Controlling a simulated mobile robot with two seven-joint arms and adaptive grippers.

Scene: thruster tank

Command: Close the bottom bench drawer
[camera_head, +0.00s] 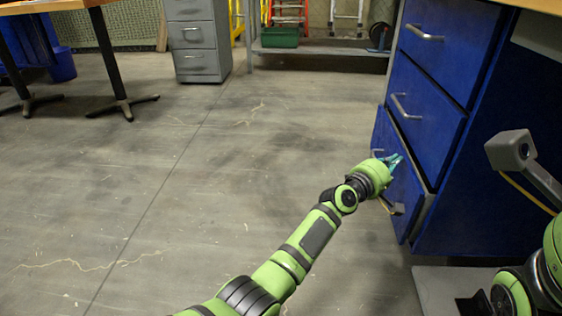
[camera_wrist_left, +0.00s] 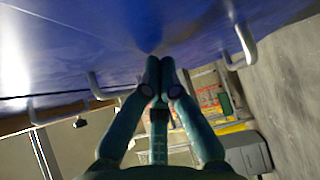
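The blue bench drawers fill the right of the head view. The bottom bench drawer (camera_head: 408,187) stands out from the bench, with a gap along its top and its grey side edge showing. My right gripper is out of view.
The floor left of the bench is bare and open. A grey cabinet (camera_head: 197,38) and a green bin (camera_head: 279,38) stand at the back. A table leg (camera_head: 110,62) stands at the far left. Metal handles (camera_wrist_left: 245,45) stick out from the blue face.

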